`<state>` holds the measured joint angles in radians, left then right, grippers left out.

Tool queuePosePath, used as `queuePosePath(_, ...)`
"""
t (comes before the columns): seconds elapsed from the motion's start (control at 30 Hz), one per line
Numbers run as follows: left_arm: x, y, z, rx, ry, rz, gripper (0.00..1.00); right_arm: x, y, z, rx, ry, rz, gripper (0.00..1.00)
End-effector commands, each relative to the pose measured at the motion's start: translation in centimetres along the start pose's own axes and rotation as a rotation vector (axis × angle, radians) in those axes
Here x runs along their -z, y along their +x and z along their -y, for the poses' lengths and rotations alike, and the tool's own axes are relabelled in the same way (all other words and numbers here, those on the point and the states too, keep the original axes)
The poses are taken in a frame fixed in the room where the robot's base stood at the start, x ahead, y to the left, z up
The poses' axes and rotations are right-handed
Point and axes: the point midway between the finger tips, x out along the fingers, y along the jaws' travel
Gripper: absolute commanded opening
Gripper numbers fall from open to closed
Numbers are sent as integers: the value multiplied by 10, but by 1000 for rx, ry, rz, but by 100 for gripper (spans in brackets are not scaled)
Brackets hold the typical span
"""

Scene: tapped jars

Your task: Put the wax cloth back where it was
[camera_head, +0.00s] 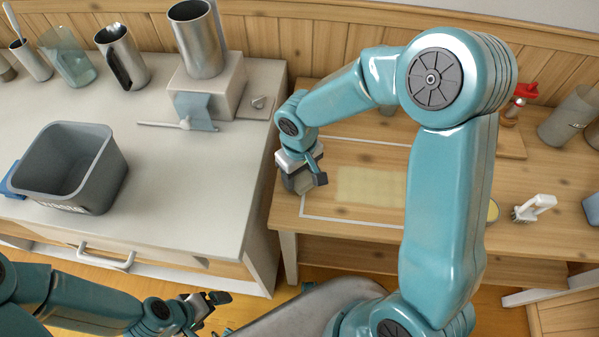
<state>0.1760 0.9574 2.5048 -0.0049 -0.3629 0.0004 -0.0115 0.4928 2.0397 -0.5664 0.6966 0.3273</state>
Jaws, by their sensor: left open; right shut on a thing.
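I cannot tell for sure which thing is the wax cloth. A blue-grey cloth (196,107) hangs over the front of a pale block on the white counter. A flat pale yellow patch (370,187) lies on the wooden table, inside a white outlined rectangle. My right gripper (304,172) is low over the left end of that rectangle, shut on a small grey thing (294,183) that is partly hidden by the fingers. My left gripper (212,304) is open and empty, low in front of the white counter.
On the white counter (210,215) stand a grey bin (72,165), a steel cylinder (197,40) on the block, jugs (122,56) and a spoon (165,124). A white brush (533,208) stands right on the wooden table (345,150). My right arm hides part of that table.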

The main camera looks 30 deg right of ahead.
Motion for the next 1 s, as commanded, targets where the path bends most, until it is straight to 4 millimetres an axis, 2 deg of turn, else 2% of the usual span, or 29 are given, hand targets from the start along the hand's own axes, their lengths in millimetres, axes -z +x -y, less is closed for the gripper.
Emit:
queuePosePath(0.03, 0, 4, 1, 0, 0, 0, 94, 0, 4, 0, 0, 0, 0, 33)
queuePosePath(0.07, 0, 2, 1, 0, 0, 0, 94, 0, 2, 0, 0, 0, 0, 64)
queuePosePath(0.1, 0, 2, 1, 0, 0, 0, 94, 0, 2, 0, 0, 0, 0, 77)
queuePosePath(0.13, 0, 2, 1, 0, 0, 0, 94, 0, 2, 0, 0, 0, 0, 83)
queuePosePath(0.4, 0, 1, 0, 0, 0, 0, 94, 0, 1, 0, 0, 0, 0, 83)
queuePosePath(0.53, 0, -3, -1, 0, 0, 0, 94, 1, -8, 0, -1, 1, -3, 83)
queuePosePath(0.9, 0, -8, -3, 0, 0, 0, 94, 1, -90, 0, 0, 0, -5, 83)
queuePosePath(1.0, 0, -9, -3, 0, 0, 0, 94, 1, -106, 0, 0, 0, -4, 83)
